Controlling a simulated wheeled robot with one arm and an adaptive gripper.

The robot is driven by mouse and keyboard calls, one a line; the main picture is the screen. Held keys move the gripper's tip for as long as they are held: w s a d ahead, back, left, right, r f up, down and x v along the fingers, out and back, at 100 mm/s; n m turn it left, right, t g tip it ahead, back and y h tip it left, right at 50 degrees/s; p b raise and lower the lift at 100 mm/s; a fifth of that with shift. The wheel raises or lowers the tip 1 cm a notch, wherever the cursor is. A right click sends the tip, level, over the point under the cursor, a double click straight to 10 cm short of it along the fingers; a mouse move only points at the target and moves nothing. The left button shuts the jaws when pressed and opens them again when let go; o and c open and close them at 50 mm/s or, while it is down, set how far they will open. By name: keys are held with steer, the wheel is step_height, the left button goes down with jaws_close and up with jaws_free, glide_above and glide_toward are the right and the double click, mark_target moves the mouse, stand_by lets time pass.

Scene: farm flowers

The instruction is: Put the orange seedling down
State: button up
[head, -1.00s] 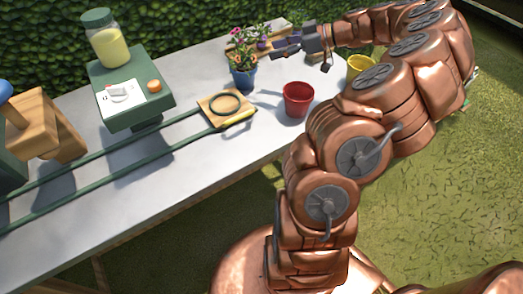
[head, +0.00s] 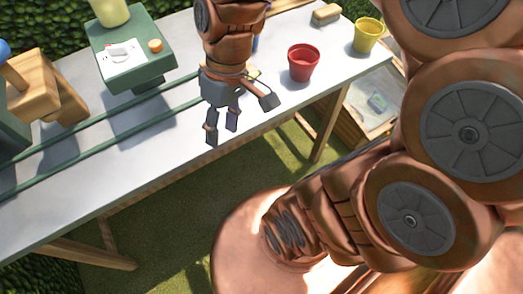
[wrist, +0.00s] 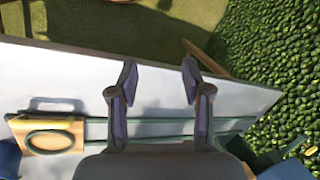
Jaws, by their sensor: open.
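No orange seedling can be made out in either current view. My gripper (head: 240,118) is open and empty, hanging over the front part of the grey table (head: 165,165) in the head view. In the wrist view my gripper (wrist: 160,70) has its two fingers spread with only tabletop and grass between them. The wooden plate with a dark ring (wrist: 50,140) lies left of the fingers in the wrist view.
A red pot (head: 303,65) and a yellow pot (head: 368,37) stand on the table's right part. A green machine (head: 130,60) stands at the back left, beside a wooden block (head: 45,90). Green rails (head: 90,150) run along the table. The front strip of tabletop is clear.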

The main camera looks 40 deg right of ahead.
steer(key=s+d+f+m+h, duration=0.2)
steer(key=s+d+m+h, duration=0.1)
steer(key=s, duration=0.5)
steer(key=shift+d+f+m, duration=0.15)
steer(key=shift+f+m, duration=0.2)
steer(key=shift+m, duration=0.05)
steer(key=shift+s, duration=0.1)
step_height(320, 180, up, 9)
steer(key=p, duration=0.9)
steer(key=shift+r, duration=0.1)
